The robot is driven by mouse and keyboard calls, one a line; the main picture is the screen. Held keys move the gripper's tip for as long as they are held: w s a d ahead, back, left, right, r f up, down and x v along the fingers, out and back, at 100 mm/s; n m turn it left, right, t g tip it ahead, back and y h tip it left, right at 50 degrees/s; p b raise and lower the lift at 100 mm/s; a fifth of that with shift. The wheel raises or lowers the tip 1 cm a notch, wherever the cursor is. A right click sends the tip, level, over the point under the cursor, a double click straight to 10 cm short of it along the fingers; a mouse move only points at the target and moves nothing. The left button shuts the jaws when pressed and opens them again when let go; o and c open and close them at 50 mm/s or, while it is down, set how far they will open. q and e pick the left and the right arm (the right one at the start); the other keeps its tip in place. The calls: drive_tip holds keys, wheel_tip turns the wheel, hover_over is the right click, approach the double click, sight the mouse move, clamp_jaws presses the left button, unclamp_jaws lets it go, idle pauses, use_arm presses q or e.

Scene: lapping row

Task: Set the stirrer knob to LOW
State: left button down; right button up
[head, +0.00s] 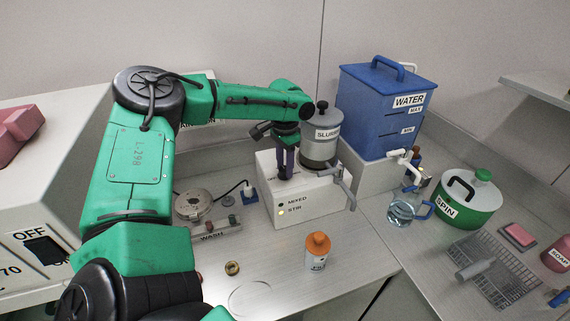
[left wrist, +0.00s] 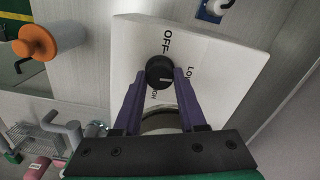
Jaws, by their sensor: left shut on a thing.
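The stirrer (head: 305,207) is a white box with a grey SLURRY pot (head: 321,140) on it. My left gripper (head: 286,172) reaches down onto its top. In the left wrist view the black stirrer knob (left wrist: 159,72) sits between the purple fingertips of my left gripper (left wrist: 160,80), which is shut on it. A short pale mark on the knob points to the right, roughly toward the partly covered label starting LO (left wrist: 190,72). OFF (left wrist: 167,42) is printed above the knob. Another label below it is partly hidden by the fingers. My right gripper is out of view.
An orange-capped bottle (head: 318,252) stands in front of the stirrer. The blue WATER tank (head: 385,115) is behind right, with a glass jug (head: 402,212) and the green SPIN pot (head: 468,198). A WASH unit (head: 216,230) stands left. The front bench is mostly clear.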

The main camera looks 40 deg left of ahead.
sight(284, 168)
use_arm(q)
drive_tip(key=shift+w+r+m, duration=0.1)
drive_tip(key=shift+r+m, duration=0.05)
drive_tip(key=shift+m, duration=0.45)
drive_tip(key=shift+c, duration=2.3)
unclamp_jaws()
drive_tip(key=shift+r, duration=0.4)
wheel_tip(284, 168, up, 14)
drive_tip(key=b, duration=0.1)
